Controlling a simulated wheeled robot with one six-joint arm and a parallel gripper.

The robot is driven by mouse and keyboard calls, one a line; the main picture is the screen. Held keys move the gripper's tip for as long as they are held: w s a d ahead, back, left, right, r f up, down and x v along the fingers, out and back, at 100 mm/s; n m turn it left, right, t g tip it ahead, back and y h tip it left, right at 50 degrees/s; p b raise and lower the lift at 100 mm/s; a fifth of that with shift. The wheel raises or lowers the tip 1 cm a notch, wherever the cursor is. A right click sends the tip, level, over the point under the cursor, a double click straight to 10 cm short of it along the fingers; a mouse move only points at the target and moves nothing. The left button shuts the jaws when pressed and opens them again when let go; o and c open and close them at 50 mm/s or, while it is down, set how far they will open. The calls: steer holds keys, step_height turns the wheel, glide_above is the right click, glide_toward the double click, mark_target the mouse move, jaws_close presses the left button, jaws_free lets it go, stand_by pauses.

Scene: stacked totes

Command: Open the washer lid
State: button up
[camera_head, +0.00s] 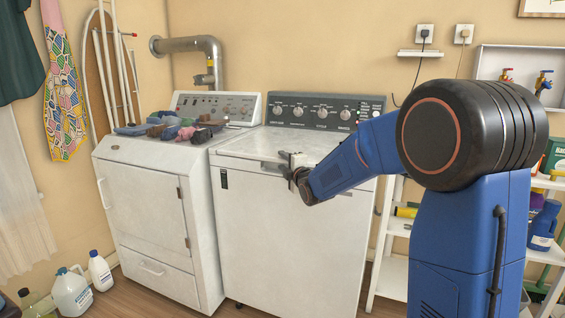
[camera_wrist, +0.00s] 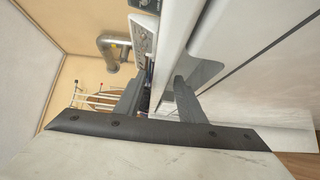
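The white washer (camera_head: 290,240) stands at the right of the two machines, its lid (camera_head: 262,146) lying flat and closed on top. Its dark control panel with knobs (camera_head: 325,112) rises behind the lid. My gripper (camera_head: 287,165) is at the lid's front edge, near the middle. In the wrist view my gripper's two fingers (camera_wrist: 160,88) are apart, with the lid's white edge (camera_wrist: 176,50) running between them. One finger is on the lid's top side, the other by the grey recess (camera_wrist: 208,70) in front. Contact with the lid cannot be told.
A white dryer (camera_head: 150,205) stands close on the left, with folded clothes (camera_head: 175,130) on top. Bottles (camera_head: 72,292) stand on the floor at the left. A white shelf (camera_head: 388,275) stands at the right, partly behind my arm.

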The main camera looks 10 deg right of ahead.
steer(key=shift+w+a, duration=0.1)
steer(key=shift+w, duration=0.5)
jaws_close()
